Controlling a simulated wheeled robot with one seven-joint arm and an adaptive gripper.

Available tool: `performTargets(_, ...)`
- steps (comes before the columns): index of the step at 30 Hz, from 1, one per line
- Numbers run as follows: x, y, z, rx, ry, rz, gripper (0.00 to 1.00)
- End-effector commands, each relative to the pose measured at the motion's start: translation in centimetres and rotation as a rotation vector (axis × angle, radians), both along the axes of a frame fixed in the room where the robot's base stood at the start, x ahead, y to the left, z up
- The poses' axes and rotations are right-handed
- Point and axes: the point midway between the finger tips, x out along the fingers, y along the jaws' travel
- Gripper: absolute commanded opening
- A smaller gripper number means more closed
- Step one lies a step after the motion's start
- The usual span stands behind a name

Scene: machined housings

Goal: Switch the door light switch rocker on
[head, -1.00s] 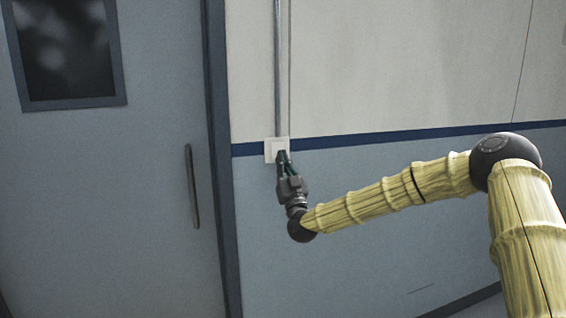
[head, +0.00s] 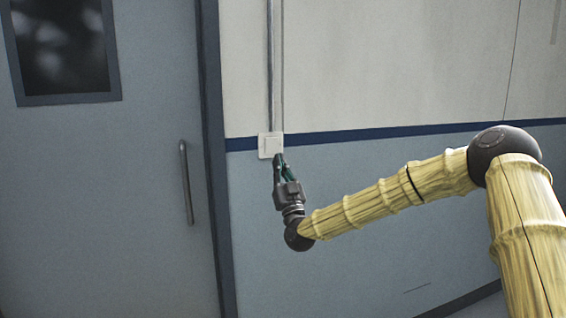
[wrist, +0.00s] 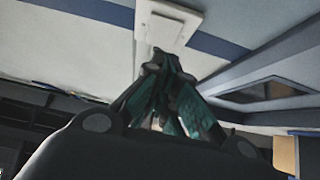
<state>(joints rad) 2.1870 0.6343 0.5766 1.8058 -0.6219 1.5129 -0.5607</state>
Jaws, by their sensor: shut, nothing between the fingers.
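The light switch (head: 270,145) is a white square plate on the wall, over the blue stripe and below a vertical conduit, right of the door frame. In the wrist view the switch (wrist: 168,18) is at the top centre, partly behind the fingertips. My gripper (head: 280,157) is shut and empty, its fingers pointing up at the lower right edge of the switch. In the wrist view the gripper (wrist: 158,55) has its tips together just below the plate. I cannot tell whether they touch it, nor which way the rocker is tilted.
A grey-blue door (head: 100,200) with a dark window (head: 62,45) and a vertical handle (head: 186,183) is at the left. The dark door frame (head: 212,130) stands between it and the switch. The wall (head: 390,80) right of the switch is bare.

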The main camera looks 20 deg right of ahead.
Motion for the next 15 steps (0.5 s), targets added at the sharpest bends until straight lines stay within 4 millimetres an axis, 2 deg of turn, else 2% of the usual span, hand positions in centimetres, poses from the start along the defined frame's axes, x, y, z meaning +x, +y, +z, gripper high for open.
performTargets(1,-0.7,-0.1,-1.0,-0.001,0.003,-0.001,0.0)
performTargets(6,-2.8,-1.1,-3.5,0.0,0.002,-0.011,0.0)
performTargets(15,-5.0,-1.0,-6.2,0.0,0.0,-0.008,0.0)
